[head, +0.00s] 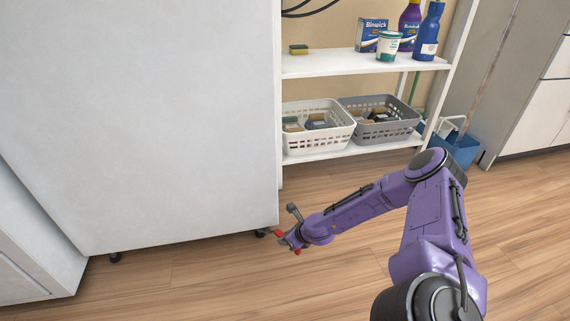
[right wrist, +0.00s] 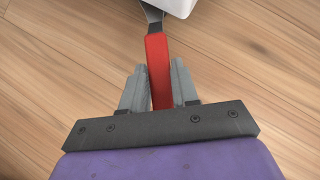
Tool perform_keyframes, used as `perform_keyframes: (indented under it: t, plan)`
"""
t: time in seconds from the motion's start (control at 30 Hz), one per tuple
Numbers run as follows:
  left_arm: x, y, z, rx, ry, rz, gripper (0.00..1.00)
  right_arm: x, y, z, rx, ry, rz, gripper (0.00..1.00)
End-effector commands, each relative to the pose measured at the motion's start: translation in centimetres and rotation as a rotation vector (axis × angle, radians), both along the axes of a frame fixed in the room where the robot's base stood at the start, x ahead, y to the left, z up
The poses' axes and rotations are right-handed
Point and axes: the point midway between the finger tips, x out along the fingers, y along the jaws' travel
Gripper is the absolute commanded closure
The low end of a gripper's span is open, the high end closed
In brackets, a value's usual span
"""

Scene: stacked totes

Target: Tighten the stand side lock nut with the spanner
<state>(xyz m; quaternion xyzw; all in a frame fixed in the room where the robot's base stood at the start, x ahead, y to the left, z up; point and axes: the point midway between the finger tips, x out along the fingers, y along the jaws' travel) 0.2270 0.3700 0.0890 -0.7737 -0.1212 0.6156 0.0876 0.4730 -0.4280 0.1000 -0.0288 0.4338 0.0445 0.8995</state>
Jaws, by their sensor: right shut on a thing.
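My right gripper (head: 292,240) is low by the bottom right corner of the large white cabinet (head: 150,120). It is shut on the red handle of the spanner (right wrist: 158,65), with a finger on each side of the handle. The spanner's grey metal end (right wrist: 152,12) reaches forward beside or under a white corner (right wrist: 176,6) in the right wrist view, and its jaw is hidden. A dark foot (head: 261,233) stands under the cabinet's corner, just left of the gripper. The lock nut is too small or hidden to make out. My left gripper is out of view.
Another dark foot (head: 115,257) is under the cabinet's left side. A white shelf (head: 330,65) behind holds a white basket (head: 325,138), a grey basket (head: 395,130) and cleaning products. A blue bucket (head: 462,150) stands at right. The wooden floor is clear around the gripper.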

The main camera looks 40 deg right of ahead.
Motion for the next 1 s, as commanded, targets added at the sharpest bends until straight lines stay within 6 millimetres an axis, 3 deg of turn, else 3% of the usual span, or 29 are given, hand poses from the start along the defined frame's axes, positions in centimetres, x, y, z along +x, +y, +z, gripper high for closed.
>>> perform_keyframes:
  t: [0.23, 0.63, 1.0]
  plan:
    - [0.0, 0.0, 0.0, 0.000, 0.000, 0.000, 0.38, 0.1, -0.2, 0.0, -0.001, -0.001, 0.016, 1.00]
    - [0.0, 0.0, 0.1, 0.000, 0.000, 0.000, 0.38, 0.5, -2.5, 0.0, -0.001, -0.001, 0.179, 1.00]
    - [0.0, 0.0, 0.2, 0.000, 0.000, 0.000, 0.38, 0.4, -2.7, 0.1, 0.001, 0.000, 0.196, 1.00]
